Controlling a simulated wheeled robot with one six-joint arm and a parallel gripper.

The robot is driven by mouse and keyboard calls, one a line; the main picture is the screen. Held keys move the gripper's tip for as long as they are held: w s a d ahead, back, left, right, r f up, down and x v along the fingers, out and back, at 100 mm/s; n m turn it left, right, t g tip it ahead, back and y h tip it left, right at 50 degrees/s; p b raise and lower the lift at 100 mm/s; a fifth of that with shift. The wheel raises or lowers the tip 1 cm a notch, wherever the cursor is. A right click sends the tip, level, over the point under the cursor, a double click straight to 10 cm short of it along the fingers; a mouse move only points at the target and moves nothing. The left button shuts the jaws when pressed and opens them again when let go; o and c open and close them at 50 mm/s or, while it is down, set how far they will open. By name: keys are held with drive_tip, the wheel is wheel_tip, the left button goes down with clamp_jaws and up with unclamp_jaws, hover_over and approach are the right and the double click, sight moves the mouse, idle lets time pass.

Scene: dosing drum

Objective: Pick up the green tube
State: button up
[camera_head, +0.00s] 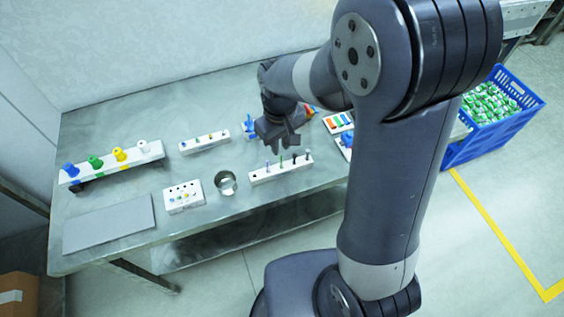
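A thin green tube (281,161) stands upright in a white rack (270,176) with other thin tubes, near the front edge of the table. My gripper (281,146) points down just above and behind this rack in the picture. The green tube stands under the gripper's fingers and looks apart from them. The fingers are small and dark here, so I cannot tell how wide they are set. I see nothing held between them.
The metal table (228,108) also bears a metal cup (226,183), a white block with holes (183,197), a small rack (204,143) behind, a rail of coloured caps (112,164) and a grey plate (108,222). A blue crate (490,137) stands right.

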sight(281, 157)
drive_tip(key=f, duration=0.2)
drive_tip(key=s+f+p, duration=0.1)
drive_tip(key=f, duration=0.1)
drive_tip(key=shift+w+f, duration=0.1)
drive_tip(key=shift+f, duration=0.45)
drive_tip(key=shift+c, duration=0.4)
clamp_jaws()
